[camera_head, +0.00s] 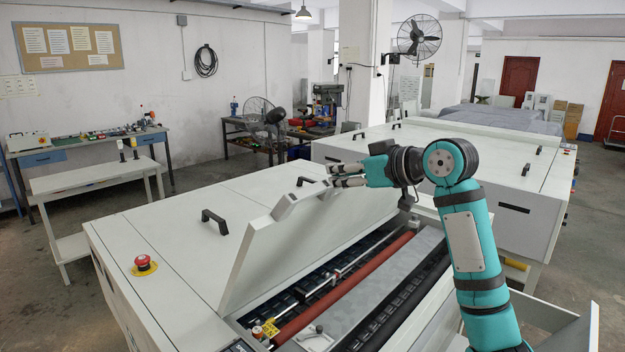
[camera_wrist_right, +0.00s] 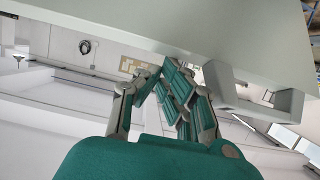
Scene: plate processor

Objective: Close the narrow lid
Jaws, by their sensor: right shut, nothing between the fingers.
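The narrow lid (camera_head: 290,250) of the white plate processor (camera_head: 165,215) stands tilted open, its panel rising from the hinge side over the exposed rollers. A grey handle (camera_head: 297,199) sits along its raised edge. My right gripper (camera_head: 335,178) is at the raised edge, close to the handle, with its fingers shut and empty. In the right wrist view, the fingertips (camera_wrist_right: 180,75) are near the lid's underside or face (camera_wrist_right: 200,30), with the handle (camera_wrist_right: 250,100) just right of them; contact cannot be told. My left gripper is not in view.
The open bay shows a red roller (camera_head: 345,285) and a grey metal plate (camera_head: 400,275). A red emergency button (camera_head: 143,264) sits on the front left top. A second white machine (camera_head: 470,160) stands behind. A white bench (camera_head: 95,178) stands at left, with floor between.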

